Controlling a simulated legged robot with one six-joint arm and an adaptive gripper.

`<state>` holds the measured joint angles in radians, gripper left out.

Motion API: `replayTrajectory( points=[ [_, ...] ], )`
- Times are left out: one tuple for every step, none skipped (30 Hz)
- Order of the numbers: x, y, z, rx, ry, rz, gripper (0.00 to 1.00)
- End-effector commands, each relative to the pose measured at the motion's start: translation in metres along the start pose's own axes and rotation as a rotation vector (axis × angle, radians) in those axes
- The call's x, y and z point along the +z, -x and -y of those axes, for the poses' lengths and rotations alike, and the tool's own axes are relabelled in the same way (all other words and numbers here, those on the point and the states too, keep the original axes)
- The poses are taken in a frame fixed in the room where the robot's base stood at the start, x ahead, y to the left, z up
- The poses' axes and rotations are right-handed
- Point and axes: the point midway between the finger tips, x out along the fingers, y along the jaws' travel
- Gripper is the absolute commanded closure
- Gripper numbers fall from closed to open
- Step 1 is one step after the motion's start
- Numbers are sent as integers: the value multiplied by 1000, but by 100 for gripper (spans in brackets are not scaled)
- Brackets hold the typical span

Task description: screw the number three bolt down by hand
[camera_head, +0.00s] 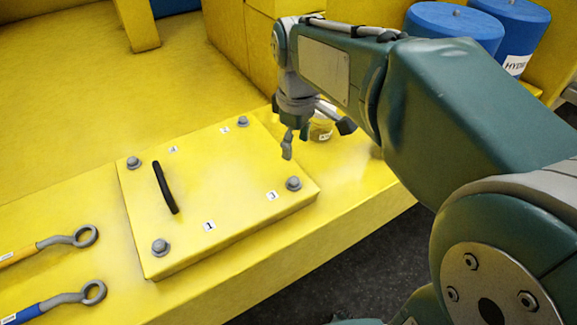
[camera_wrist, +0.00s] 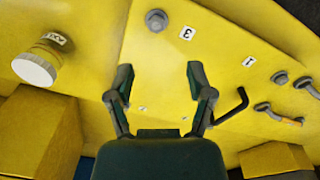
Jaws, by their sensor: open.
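The number three bolt (camera_head: 293,183) is a grey hex-headed bolt at the near right corner of the yellow cover plate (camera_head: 235,205), beside a label with a 3. In the wrist view the bolt (camera_wrist: 157,20) is at the top, left of its "3" label (camera_wrist: 187,33). My gripper (camera_head: 306,138) is above the plate's right edge, behind the bolt in the head view. In the wrist view my gripper (camera_wrist: 160,74) has its fingers wide apart with nothing between them, short of the bolt. How far the bolt is screwed in cannot be told.
Other bolts sit at the plate's corners, including the number one bolt (camera_head: 160,247). A black handle (camera_head: 165,187) stands on the plate. A white-capped jar (camera_wrist: 35,66) and blue cylinders (camera_head: 452,25) stand nearby.

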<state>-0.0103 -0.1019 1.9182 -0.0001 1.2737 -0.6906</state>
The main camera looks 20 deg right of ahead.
Motion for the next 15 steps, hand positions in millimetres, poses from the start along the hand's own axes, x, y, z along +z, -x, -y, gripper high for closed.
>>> replayTrajectory(
  points=[
    [-6,-3,-5,-14,31,17,31],
    [-9,-4,-7,-21,48,24,31],
    [-11,-4,-9,-28,65,31,31],
    [-13,-5,-10,-31,75,35,31],
    [-14,-5,-10,-33,81,37,31],
    [-14,-7,-11,-36,86,40,31],
    [-14,-8,-11,-36,88,40,31],
    [-14,-10,-11,-37,88,41,31],
    [-13,-14,-10,-37,88,41,31],
    [-13,-18,-10,-38,87,42,31],
    [-13,-22,-10,-38,87,42,31],
    [-12,-29,-10,-38,87,42,31],
    [-12,-35,-9,-38,86,42,31],
    [-12,-40,-9,-39,86,43,31],
    [-12,-48,-9,-39,86,43,31]
  ],
)
